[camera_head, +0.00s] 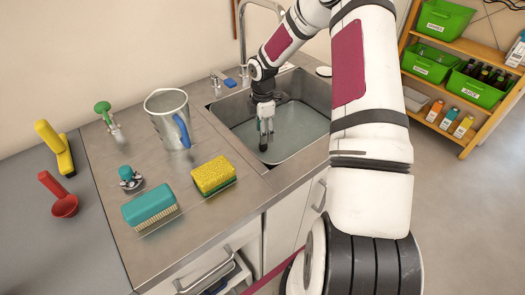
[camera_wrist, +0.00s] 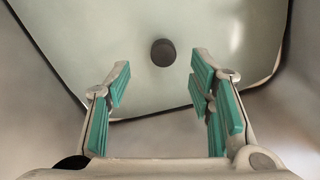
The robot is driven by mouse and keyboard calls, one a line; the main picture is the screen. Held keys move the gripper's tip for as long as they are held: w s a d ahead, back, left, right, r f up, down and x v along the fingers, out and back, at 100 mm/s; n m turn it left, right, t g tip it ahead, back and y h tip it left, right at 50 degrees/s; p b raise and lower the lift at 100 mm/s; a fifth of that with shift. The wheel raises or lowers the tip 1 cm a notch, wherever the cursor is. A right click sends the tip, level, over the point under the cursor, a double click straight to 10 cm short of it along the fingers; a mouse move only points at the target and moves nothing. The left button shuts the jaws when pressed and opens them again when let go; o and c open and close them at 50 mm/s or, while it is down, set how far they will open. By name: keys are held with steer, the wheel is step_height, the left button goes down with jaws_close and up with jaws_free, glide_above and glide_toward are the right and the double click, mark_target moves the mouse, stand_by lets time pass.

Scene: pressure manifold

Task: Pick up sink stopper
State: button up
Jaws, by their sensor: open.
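The sink stopper (camera_wrist: 164,52) is a small dark round piece in the wrist view. It appears at the bottom of the sink, ahead of my gripper and near the middle between the fingers in the picture. My gripper (camera_wrist: 162,82) has teal pads spread wide apart with nothing between them. In the head view my gripper (camera_head: 264,138) points down inside the sink basin (camera_head: 300,142). The stopper cannot be made out in the head view, where my gripper and arm cover part of the basin.
The basin walls surround my gripper. Left of the sink on the counter (camera_head: 215,225) are a metal pitcher (camera_head: 165,115), a yellow sponge (camera_head: 213,174), a teal brush (camera_head: 149,206) and a small teal-topped item (camera_head: 129,176). A faucet (camera_head: 242,40) stands behind the basin.

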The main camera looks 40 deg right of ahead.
mark_target(263, 149)
steer(key=shift+s+a+f, duration=0.1)
steer(key=shift+f, duration=1.55)
steer(key=shift+s+a+f, duration=0.1)
steer(key=shift+f, duration=1.5)
jaws_close()
